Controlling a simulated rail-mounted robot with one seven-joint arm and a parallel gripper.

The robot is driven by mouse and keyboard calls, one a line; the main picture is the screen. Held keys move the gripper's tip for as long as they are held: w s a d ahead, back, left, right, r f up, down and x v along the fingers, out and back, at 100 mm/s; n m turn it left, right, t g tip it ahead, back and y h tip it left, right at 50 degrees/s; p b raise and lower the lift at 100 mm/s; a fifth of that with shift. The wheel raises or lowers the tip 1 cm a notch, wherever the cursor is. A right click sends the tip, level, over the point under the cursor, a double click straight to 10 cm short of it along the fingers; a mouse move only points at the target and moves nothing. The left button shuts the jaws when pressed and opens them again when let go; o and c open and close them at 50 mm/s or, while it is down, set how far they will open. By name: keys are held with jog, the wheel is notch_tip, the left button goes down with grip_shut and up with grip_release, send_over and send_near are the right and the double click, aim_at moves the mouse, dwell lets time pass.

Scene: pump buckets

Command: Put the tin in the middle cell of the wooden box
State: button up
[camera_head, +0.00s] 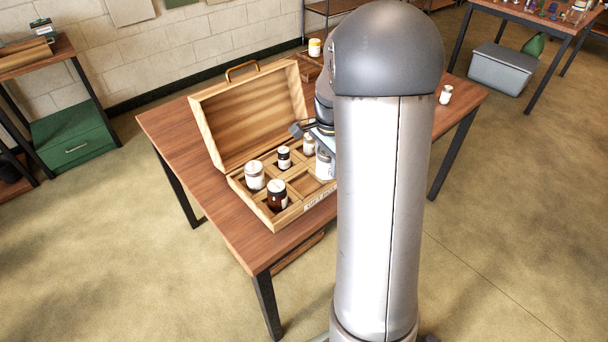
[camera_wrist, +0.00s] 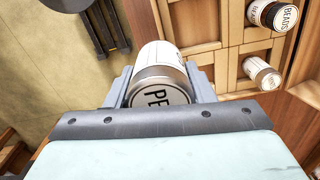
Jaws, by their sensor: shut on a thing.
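The tin is a white-labelled cylinder with a metal rim and dark lettering; it fills the middle of the wrist view (camera_wrist: 158,62). My gripper (camera_wrist: 160,84) is shut on it, one finger on each side. In the head view the tin (camera_head: 324,163) hangs at the right end of the open wooden box (camera_head: 262,205), partly hidden by my arm. The box has two rows of cells. The back row holds a white jar (camera_head: 254,176), a small dark jar (camera_head: 284,158) and a pale jar (camera_head: 308,146). A brown jar (camera_head: 277,194) stands front left; the front middle cell (camera_head: 303,184) looks empty.
The raised lid (camera_head: 250,115) stands behind the cells. The box sits on a brown wooden table (camera_head: 170,125). My arm hides the table's middle right.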

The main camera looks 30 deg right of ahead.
jog(key=w+a+f, duration=0.1)
jog(key=w+f, duration=0.1)
jog(key=w+a+f, duration=0.1)
jog(key=w+f, duration=0.1)
jog(key=w+f+p, duration=0.1)
jog(key=w+f, duration=0.1)
jog(key=shift+w+a+f, duration=0.1)
jog(key=shift+a+f, duration=0.25)
jog(key=shift+a, duration=0.05)
jog(key=shift+f, duration=1.5)
jog(key=shift+f, duration=0.1)
jog(key=shift+f, duration=0.15)
jog(key=o, duration=1)
jog(key=shift+o, duration=0.2)
